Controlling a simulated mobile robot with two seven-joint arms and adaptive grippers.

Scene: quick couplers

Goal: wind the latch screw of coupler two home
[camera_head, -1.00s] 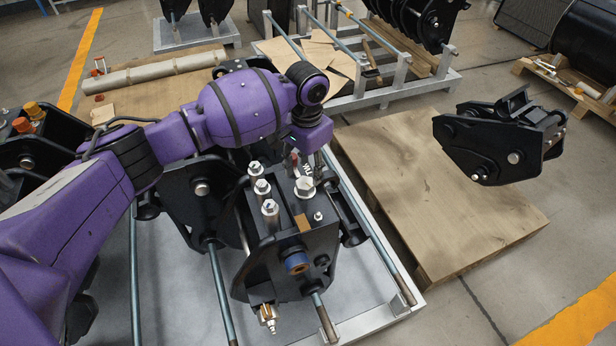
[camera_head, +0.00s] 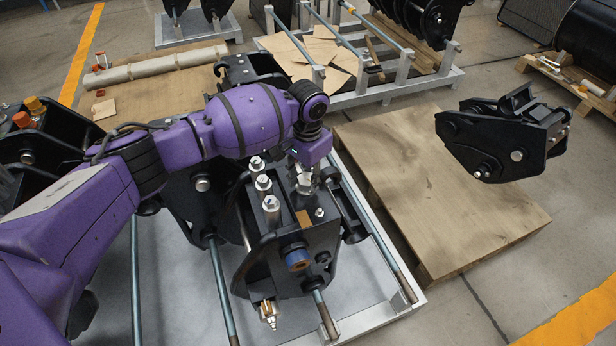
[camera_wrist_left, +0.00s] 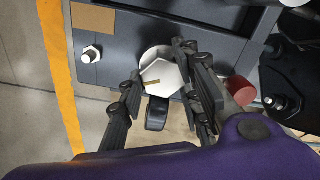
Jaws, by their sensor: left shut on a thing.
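A black coupler (camera_head: 290,262) stands in the grey rack, with no readable number. The latch screw, a pale metal hex head (camera_wrist_left: 162,78), sits on its top face; it also shows in the head view (camera_head: 304,187). My left gripper (camera_wrist_left: 160,86) comes down from above and is shut on the hex head, with fingers on either side of it. A small yellowish mark lies across the head. The screw's shank is hidden, so its depth cannot be told. My right gripper is in neither view.
Several upright metal fittings (camera_head: 264,184) stand just left of the screw on the coupler. A red cylinder (camera_wrist_left: 240,90) is close to the fingers. Another coupler (camera_head: 500,140) is above the wooden pallet (camera_head: 430,200) at right.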

